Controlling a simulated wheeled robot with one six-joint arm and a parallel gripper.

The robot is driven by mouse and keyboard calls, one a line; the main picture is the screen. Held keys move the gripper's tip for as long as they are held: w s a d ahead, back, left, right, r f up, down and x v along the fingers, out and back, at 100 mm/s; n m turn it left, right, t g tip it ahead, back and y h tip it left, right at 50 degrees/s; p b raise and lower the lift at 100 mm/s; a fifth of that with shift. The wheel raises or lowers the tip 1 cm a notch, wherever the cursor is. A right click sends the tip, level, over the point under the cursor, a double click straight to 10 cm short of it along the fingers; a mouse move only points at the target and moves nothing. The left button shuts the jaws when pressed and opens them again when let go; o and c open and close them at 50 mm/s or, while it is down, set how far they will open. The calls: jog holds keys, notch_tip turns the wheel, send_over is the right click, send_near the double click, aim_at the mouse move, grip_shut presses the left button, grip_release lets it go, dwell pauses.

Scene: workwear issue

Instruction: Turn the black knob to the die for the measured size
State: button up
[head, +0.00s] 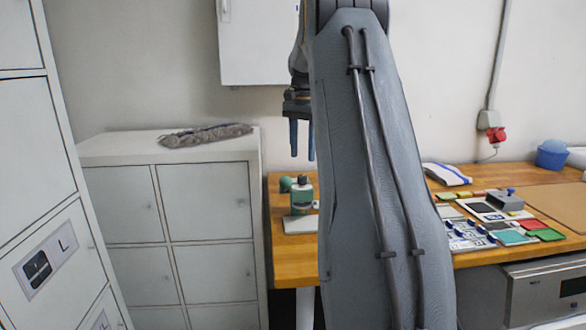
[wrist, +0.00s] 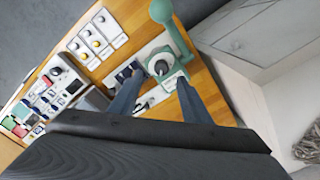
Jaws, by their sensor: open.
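A green press-like device (head: 301,198) stands on a pale base plate at the left end of the wooden bench. The wrist view shows its black round knob (wrist: 161,67) from above, with a green lever (wrist: 178,38) ending in a rounded grip beside it. My gripper (head: 302,156) points down above the device, open and empty, with clear space below the fingertips in the head view. In the wrist view its two blue-grey fingers (wrist: 158,82) lie on either side of the knob. The die markings and the knob's setting are too small to read.
The wooden bench (head: 285,262) also bears several cards, coloured pads and a small grey block at right. White panels with round parts (wrist: 96,40) lie near the device. Grey lockers (head: 205,200) with a furry item on top stand left of the bench.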

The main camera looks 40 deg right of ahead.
aim_at(302, 176)
jog(key=shift+w+d+f, duration=0.15)
jog(key=shift+w, duration=0.1)
jog(key=shift+f+p, duration=1.2)
jog(key=shift+f, duration=2.45)
jog(key=shift+c, duration=0.4)
jog(key=c, duration=1)
jog(key=shift+o, duration=0.2)
